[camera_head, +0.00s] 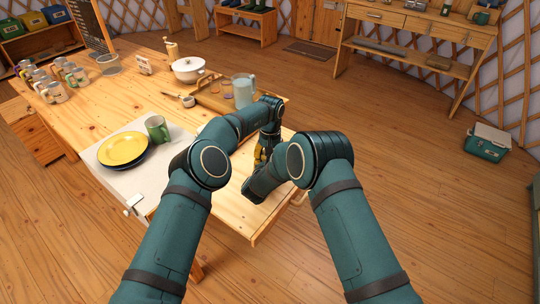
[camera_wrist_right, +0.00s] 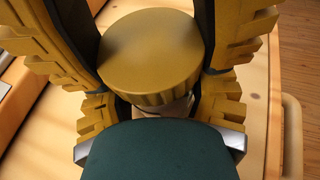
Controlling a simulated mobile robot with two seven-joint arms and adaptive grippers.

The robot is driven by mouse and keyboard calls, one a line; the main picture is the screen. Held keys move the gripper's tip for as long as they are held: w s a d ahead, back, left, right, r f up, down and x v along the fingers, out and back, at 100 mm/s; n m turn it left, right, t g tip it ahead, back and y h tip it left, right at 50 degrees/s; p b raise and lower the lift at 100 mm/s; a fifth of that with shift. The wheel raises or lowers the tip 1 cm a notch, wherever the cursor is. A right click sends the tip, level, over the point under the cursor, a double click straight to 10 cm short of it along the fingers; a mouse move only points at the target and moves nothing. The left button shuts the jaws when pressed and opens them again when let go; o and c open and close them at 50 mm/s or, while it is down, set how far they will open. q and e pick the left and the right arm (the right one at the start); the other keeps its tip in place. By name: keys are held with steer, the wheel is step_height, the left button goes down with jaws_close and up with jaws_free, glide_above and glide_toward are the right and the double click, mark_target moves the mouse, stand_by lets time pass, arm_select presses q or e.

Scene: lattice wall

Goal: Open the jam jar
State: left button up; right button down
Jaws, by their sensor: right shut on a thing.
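The jam jar shows in the right wrist view as a round gold ribbed lid (camera_wrist_right: 150,55) with a small pale part of the jar (camera_wrist_right: 172,108) below it. My right gripper (camera_wrist_right: 153,50) has its yellow fingers on both sides of the lid and jar, shut on the jar. The exact contact is partly hidden. In the head view the jar is hidden behind my arms. My left gripper (camera_head: 262,154) points down at the table's right end, with some yellow showing. Its fingertips are covered by my right arm, so its opening does not show.
The floor to the right is clear up to a cooler (camera_head: 487,142).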

arm_select(q)
steer(key=n, duration=0.3)
steer(key=o, duration=1.3)
steer(key=shift+r, duration=0.1)
steer(key=shift+r, duration=2.35)
step_height(320, 180, up, 3)
steer(key=shift+n, duration=0.5)
steer(key=shift+f, duration=3.95)
